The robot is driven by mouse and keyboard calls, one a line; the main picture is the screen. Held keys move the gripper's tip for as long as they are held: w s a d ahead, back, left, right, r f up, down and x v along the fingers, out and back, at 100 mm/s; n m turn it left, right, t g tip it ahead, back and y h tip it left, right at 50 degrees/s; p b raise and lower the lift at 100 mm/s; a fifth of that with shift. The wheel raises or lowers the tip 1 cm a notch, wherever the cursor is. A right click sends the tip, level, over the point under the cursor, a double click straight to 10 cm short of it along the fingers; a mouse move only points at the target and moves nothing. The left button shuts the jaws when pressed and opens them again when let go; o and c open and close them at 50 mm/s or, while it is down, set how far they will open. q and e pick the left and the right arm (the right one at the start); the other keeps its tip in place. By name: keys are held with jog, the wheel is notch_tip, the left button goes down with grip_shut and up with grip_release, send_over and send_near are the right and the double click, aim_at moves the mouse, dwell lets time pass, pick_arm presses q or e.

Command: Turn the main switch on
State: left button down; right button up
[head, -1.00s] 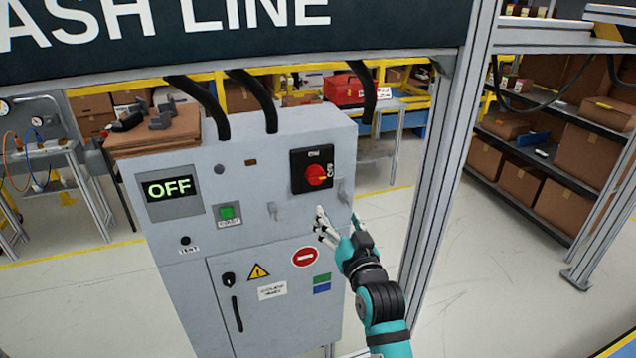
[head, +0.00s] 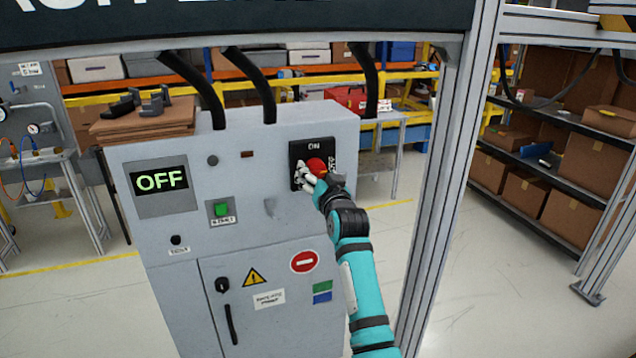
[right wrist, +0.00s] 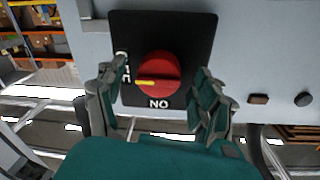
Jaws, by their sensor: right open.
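The main switch is a red rotary knob (head: 318,164) on a black plate (head: 298,150), at the upper right of the grey cabinet (head: 260,143). In the right wrist view the knob (right wrist: 163,68) appears upside down; its yellow mark points toward the OFF lettering at the plate's side, not toward ON. My right gripper (head: 308,177) is at the plate, partly covering the knob in the head view. In the right wrist view the right gripper (right wrist: 155,78) is open, one finger on each side of the knob, with gaps visible. The display (head: 162,180) reads OFF. My left gripper is out of view.
A metal post (head: 440,200) stands right of my right arm. Black cables (head: 262,90) rise from the cabinet top.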

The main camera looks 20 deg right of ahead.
jog(key=c, duration=1.2)
jog(key=shift+o, duration=0.2)
jog(key=shift+n, duration=0.4)
jog(key=n+p, duration=0.1)
jog(key=n, duration=0.3)
jog(key=shift+d, duration=0.1)
jog(key=n, duration=0.4)
jog(key=shift+n+t+p, duration=0.3)
jog(key=shift+p, duration=0.05)
jog(key=n+y+p, duration=0.1)
jog(key=n, duration=0.3)
jog(key=shift+w+d+n, duration=0.1)
jog(key=shift+n, duration=0.3)
jog(key=n+p, duration=0.1)
jog(key=n, duration=0.3)
jog(key=shift+n, duration=0.4)
